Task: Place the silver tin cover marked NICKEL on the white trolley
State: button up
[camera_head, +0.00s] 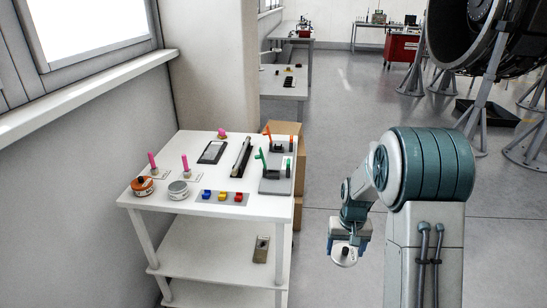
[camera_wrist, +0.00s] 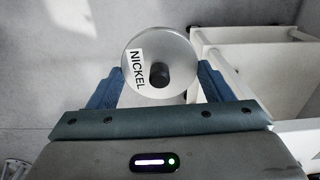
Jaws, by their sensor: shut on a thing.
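The silver tin cover (camera_wrist: 180,56) is round with a black knob and a white label reading NICKEL. My gripper (camera_wrist: 158,82) is shut on it, with a blue finger at each side of the disc. In the head view the cover (camera_head: 344,256) hangs below my gripper (camera_head: 347,240), over open floor to the right of the trolley. The white trolley (camera_head: 215,207) stands left of my arm. Its top bears an orange tin (camera_head: 142,186) and a silver-grey tin (camera_head: 178,190) near the front left. Part of the trolley also shows at the right of the wrist view (camera_wrist: 270,32).
The trolley top also holds pink pegs (camera_head: 153,163), a tray of coloured blocks (camera_head: 222,197), a dark flat device (camera_head: 212,152) and green and orange handled tools (camera_head: 262,160). Bare white patches lie between them. Cardboard boxes (camera_head: 298,200) stand behind the trolley's right side.

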aim_at(176, 160)
jog(key=z, duration=1.8)
jog(key=k, duration=1.3)
jog(key=u, duration=2.6)
jog(key=i, duration=0.15)
jog(key=z, duration=0.2)
